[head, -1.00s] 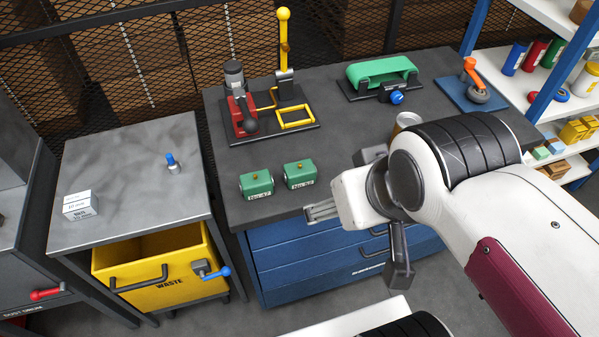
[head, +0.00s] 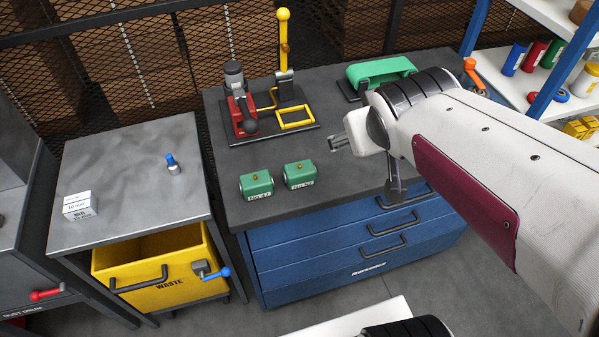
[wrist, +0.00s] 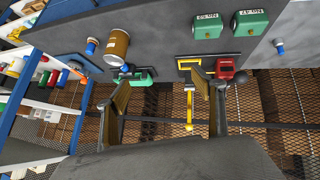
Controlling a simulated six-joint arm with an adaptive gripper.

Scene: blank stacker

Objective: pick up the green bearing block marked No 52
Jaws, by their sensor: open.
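The green bearing block No 52 (head: 299,174) stands on the dark bench top near its front edge, its label facing front and a small brass knob on top. The similar green block No 47 (head: 257,186) stands just left of it. Both also show upside down at the top of the wrist view, block No 52 (wrist: 208,26) left of block No 47 (wrist: 250,22). My gripper (head: 336,144) is up and to the right of block No 52 in the head view, apart from it. In the wrist view its two fingers (wrist: 160,92) are apart with nothing between them.
Behind the blocks stands a red and yellow lever press (head: 243,118) on a dark plate. A green belt device (head: 380,70) is at the back right, partly behind my arm. A brown can (wrist: 117,46) shows in the wrist view. Bench space around the blocks is clear.

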